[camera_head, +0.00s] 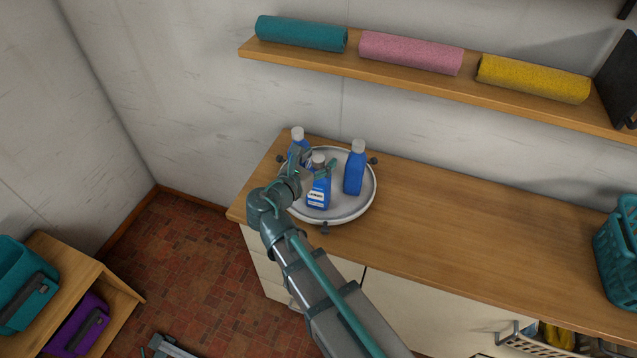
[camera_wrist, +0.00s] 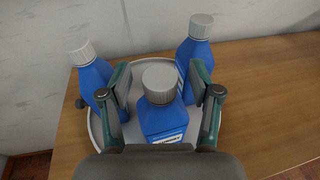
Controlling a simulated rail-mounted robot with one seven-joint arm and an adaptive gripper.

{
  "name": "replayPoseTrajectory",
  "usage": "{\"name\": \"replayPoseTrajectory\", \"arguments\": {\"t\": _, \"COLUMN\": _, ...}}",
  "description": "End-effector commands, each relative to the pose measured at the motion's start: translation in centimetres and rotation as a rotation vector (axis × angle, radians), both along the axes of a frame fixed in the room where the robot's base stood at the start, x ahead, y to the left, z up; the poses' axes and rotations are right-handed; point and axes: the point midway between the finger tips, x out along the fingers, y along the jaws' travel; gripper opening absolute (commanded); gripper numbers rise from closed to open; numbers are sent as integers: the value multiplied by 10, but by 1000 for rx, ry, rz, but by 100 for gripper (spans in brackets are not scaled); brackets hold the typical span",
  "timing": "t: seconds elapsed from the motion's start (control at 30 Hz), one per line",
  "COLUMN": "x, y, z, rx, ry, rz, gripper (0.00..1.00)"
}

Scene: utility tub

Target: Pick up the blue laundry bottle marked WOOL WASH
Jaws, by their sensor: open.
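Three blue bottles with grey-white caps stand upright on a round pale tray (camera_head: 352,212). The front bottle (camera_head: 318,196) has a white label too small to read in the head view; in the wrist view this bottle (camera_wrist: 164,120) stands between my gripper's fingers.
The tray stands at the left end of a wooden counter (camera_head: 470,235), with small dark knobs around its rim. A shelf (camera_head: 400,80) above holds teal, pink and yellow rolls. A teal basket (camera_head: 618,255) stands far right. The counter between is clear.

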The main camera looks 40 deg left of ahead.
Motion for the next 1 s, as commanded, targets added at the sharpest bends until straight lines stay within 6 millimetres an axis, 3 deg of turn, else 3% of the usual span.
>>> {"name": "replayPoseTrajectory", "arguments": {"t": 0.23, "x": 3, "y": 0, "z": -1, "rx": 0, "ry": 0, "rz": 1, "gripper": 63}}
{"name": "replayPoseTrajectory", "arguments": {"t": 0.6, "x": 3, "y": 0, "z": -1, "rx": 0, "ry": 0, "rz": 0, "gripper": 1}}
{"name": "replayPoseTrajectory", "arguments": {"t": 1.0, "x": 3, "y": 0, "z": 0, "rx": 0, "ry": -1, "rz": 0, "gripper": 0}}
